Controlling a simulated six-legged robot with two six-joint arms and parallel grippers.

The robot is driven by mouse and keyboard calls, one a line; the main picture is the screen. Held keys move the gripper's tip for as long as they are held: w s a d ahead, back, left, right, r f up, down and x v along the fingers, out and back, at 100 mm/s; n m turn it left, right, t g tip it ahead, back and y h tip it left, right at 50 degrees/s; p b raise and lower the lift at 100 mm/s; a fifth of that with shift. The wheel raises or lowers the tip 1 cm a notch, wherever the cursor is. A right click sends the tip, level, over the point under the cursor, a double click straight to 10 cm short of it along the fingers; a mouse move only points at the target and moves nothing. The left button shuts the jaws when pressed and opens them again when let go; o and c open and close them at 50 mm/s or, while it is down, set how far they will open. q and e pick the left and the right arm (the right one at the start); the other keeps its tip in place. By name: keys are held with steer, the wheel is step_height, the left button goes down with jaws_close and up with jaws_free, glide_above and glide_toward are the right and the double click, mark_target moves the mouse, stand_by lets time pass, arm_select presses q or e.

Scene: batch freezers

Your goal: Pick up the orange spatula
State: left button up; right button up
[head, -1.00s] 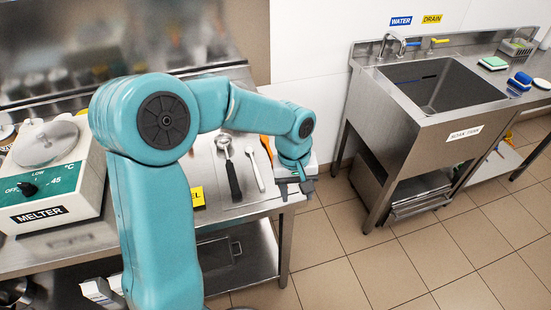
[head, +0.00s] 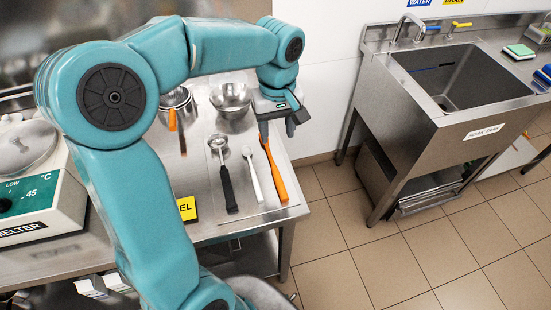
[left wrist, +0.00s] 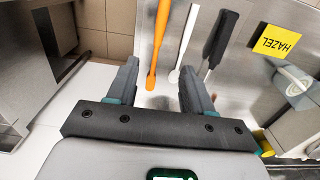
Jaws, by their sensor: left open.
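The orange spatula (head: 277,183) lies at the right end of the steel table's tool row, its handle toward the front edge. My left gripper (head: 277,124) is open and empty above its far end, which the fingers partly cover in the head view. In the left wrist view the orange spatula (left wrist: 158,40) runs up from between the open fingers of the left gripper (left wrist: 160,68), nearer the left finger. A white-handled tool (left wrist: 185,45) also reaches between them. My right gripper is not in view.
Beside the spatula lie the white tool (head: 252,175) and a black-handled scoop (head: 228,185). A steel bowl (head: 231,98) and a steel pot (head: 178,103) stand behind. A yellow label (head: 187,208) is left. The sink (head: 455,85) stands apart at right.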

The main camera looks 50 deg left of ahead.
arm_select(q)
glide_above(278, 177)
steer(key=f, duration=0.7)
steer(key=a+f, duration=0.1)
steer(key=f, duration=0.2)
steer(key=shift+f, duration=0.2)
steer(key=shift+d+f, duration=0.35)
steer(key=shift+f, duration=0.1)
step_height(278, 177, down, 5)
steer(key=shift+d+r+p, duration=0.1)
steer(key=shift+p, duration=0.5)
steer(key=shift+c, duration=0.3)
jaws_close()
